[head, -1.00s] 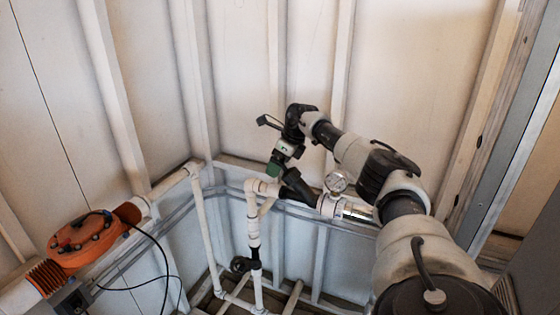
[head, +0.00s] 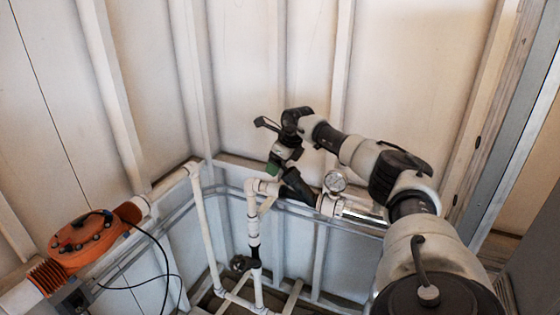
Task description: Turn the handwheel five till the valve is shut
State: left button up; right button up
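My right arm comes in from the lower right and reaches to the white pipework in the corner. My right gripper (head: 294,180) points down at the pipe beside the gauge. Its fingers are dark and small here, and I cannot tell whether they are open or shut, or whether they touch anything. A green part (head: 273,169) shows at its left side. No handwheel stands out clearly at the gripper; the wrist and fingers may hide it. A small black valve-like fitting (head: 240,264) sits low on the piping. My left gripper is not in view.
A round pressure gauge (head: 335,181) stands on the pipe just right of the gripper. White pipes (head: 253,215) rise left of it. An orange housing (head: 85,242) with a black cable is at the lower left. Ribbed walls close in behind; a door frame (head: 515,130) is at right.

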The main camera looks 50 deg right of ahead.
jog(key=shift+a+m+h, duration=0.1)
jog(key=shift+m+h, duration=0.4)
jog(key=shift+h, duration=0.4)
jog(key=shift+f+m+h+b, duration=0.15)
jog(key=shift+m+h+b, duration=0.45)
jog(key=shift+h, duration=0.3)
jog(key=m+g+h+b, duration=0.1)
jog(key=m+h+b, duration=0.2)
jog(key=b, duration=0.3)
jog(key=m+g+h+b, duration=0.1)
jog(key=m+h+b, duration=0.2)
jog(key=h+b, duration=0.3)
jog(key=shift+w+a+m+g, duration=0.1)
jog(key=shift+a+m+g, duration=0.05)
jog(key=shift+m+g, duration=0.15)
jog(key=shift+m+g+h+b, duration=0.5)
jog(key=shift+m+h+b, duration=0.1)
jog(key=shift+h+b, duration=0.1)
jog(key=shift+w+m+g+h+b, duration=0.1)
jog(key=shift+m+g+h+b, duration=0.7)
jog(key=shift+m+g, duration=0.2)
jog(key=m+g+h+b, duration=0.1)
jog(key=m+g, duration=0.2)
jog(key=g, duration=0.1)
jog(key=shift+m+h, duration=0.3)
jog(key=shift+m, duration=0.1)
jog(key=shift+m+g+b, duration=1.1)
jog(key=shift+m+g, duration=1)
jog(key=shift+g, duration=0.3)
